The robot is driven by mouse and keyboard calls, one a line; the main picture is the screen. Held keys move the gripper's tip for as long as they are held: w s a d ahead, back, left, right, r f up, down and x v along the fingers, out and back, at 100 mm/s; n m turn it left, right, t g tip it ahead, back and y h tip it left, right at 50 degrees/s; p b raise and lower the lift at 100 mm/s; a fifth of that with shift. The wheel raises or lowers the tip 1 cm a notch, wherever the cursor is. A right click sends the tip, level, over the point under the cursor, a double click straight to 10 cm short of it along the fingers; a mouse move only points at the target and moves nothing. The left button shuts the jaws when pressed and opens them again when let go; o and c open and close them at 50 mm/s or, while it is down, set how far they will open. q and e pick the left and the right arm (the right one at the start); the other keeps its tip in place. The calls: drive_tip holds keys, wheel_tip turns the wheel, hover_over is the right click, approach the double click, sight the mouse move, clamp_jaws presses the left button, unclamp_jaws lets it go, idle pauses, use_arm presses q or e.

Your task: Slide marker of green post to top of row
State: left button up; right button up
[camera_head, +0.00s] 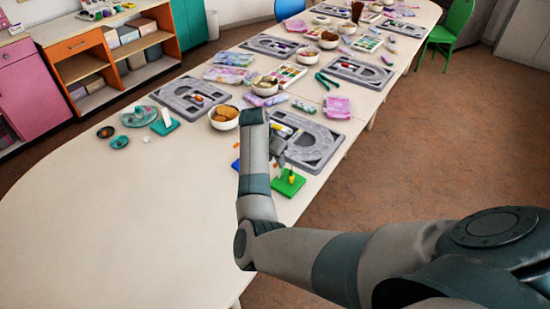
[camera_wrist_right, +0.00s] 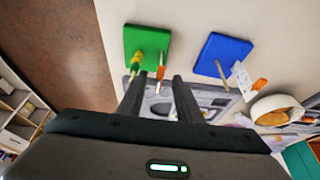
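The green board (camera_head: 288,186) lies near the table's right edge in the head view. In the right wrist view the green board (camera_wrist_right: 146,40) carries a post with yellow beads (camera_wrist_right: 137,62). Beside it a thin upright piece with a red-orange part (camera_wrist_right: 160,72) shows, seen between my fingers. My right gripper (camera_wrist_right: 158,82) is open, its two dark fingers apart and pointing at the green board's near edge; contact is not visible. In the head view the right gripper (camera_head: 279,150) is just beyond the green board, partly hidden by my forearm. My left gripper is out of view.
The blue board (camera_wrist_right: 224,52) has a thin post, a white tag (camera_wrist_right: 242,80) and an orange part beside it. A bowl (camera_head: 223,118) and grey trays (camera_head: 320,150) stand behind. The table's near left area is clear.

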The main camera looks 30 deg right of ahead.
drive_tip(key=shift+d+f, duration=0.15)
drive_tip(key=shift+f, duration=0.25)
clamp_jaws()
drive_tip(key=shift+f+b, duration=0.4)
drive_tip(key=shift+f, duration=0.6)
unclamp_jaws()
drive_tip(key=shift+r, duration=0.1)
drive_tip(key=b+v, duration=0.4)
drive_tip(key=v, duration=1.3)
drive_tip(key=shift+r, duration=0.1)
